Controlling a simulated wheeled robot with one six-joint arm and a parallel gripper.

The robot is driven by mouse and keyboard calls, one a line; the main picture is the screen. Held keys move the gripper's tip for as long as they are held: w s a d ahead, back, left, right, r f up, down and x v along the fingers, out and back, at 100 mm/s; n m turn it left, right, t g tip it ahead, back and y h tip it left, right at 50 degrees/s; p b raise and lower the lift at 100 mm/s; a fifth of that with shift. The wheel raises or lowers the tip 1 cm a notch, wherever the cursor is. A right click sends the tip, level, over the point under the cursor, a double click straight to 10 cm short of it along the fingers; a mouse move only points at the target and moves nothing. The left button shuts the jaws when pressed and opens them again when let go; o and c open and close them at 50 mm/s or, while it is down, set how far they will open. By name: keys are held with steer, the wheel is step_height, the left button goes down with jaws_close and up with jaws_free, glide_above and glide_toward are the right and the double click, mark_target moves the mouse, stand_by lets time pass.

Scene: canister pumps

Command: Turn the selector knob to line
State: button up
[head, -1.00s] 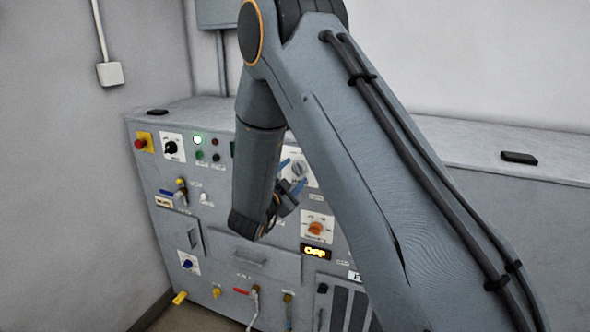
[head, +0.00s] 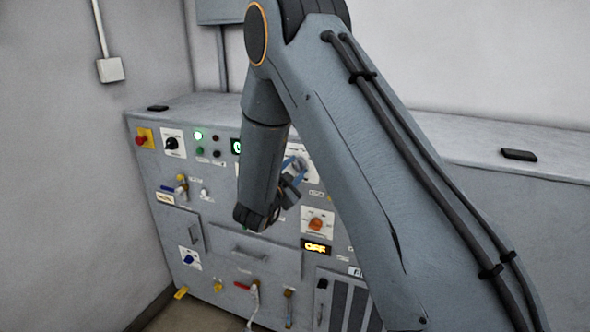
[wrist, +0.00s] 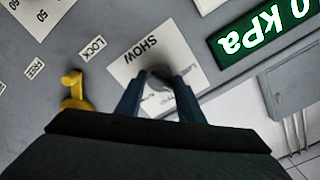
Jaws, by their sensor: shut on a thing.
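The selector knob (wrist: 160,82) is a grey knob on a white plate (wrist: 130,72) marked SHOW, with smaller print on its right side that I cannot read surely. My gripper (wrist: 158,100) is shut on this knob, one blue-grey finger on each side, in the wrist view. In the head view my gripper (head: 293,170) is at the white plate on the upper middle of the panel, partly covering it and the knob. The knob's pointing direction is hard to tell.
A yellow lever (wrist: 75,90) is left of the plate in the wrist view, near a LOCK label. A green kPa display (wrist: 262,32) is to the right. An orange knob (head: 316,225) and an amber OFF display (head: 316,247) are below my gripper in the head view.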

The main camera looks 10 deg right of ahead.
steer(key=n, duration=0.4)
steer(key=shift+n, duration=2.2)
steer(key=o, duration=1)
steer(key=shift+o, duration=0.2)
steer(key=b+v, duration=0.2)
steer(key=v, duration=0.6)
